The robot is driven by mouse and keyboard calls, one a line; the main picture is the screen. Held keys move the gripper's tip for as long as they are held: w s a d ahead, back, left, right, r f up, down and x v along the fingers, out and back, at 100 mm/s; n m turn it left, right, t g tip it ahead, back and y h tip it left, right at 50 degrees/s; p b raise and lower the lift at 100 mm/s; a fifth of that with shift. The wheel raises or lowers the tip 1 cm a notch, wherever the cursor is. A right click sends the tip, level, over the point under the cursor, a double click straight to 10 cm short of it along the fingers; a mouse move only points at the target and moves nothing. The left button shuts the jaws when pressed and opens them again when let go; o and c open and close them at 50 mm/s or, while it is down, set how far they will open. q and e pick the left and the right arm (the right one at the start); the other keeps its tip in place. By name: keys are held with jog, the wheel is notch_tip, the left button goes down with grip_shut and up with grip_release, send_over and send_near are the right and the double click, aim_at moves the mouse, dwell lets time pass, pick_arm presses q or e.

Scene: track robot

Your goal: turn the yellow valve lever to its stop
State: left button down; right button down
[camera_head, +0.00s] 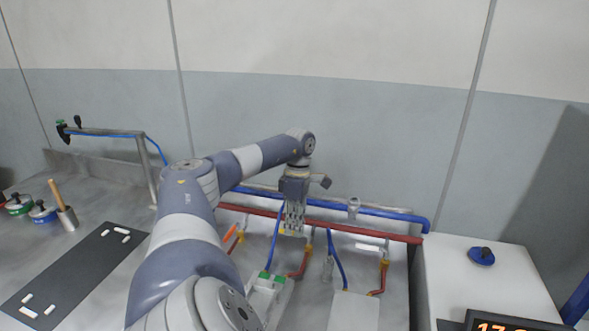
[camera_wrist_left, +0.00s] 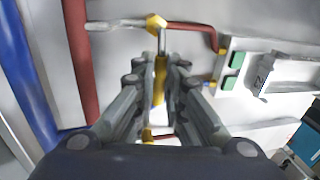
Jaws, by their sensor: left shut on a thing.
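The yellow valve lever (camera_wrist_left: 160,80) shows in the left wrist view as a narrow bar between my fingers. Its upper end meets a grey stem below a yellow fitting (camera_wrist_left: 156,22). My left gripper (camera_wrist_left: 158,88) is shut on the lever, with one finger on each side. In the head view my left gripper (camera_head: 292,229) points down in front of the red pipe. There the fingers hide most of the lever; only a small bit of yellow shows beside the fingertips. My right gripper is not in view.
A red pipe (camera_head: 350,228) and a blue pipe (camera_head: 385,212) run along the wall behind the gripper, with branches coming down. A box with green parts (camera_head: 268,284) stands below. An orange handle (camera_head: 231,233) is to the left. A white cabinet (camera_head: 470,285) stands right.

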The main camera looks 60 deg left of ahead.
pick_arm(q)
jog(key=c, duration=1.7)
grip_release()
jog(key=shift+o, duration=0.2)
notch_tip(320, 180, up, 12)
jog(key=w+a, duration=0.1)
jog(key=shift+w+a, duration=0.3)
jog(key=shift+a, duration=0.1)
jog(key=shift+f, duration=0.1)
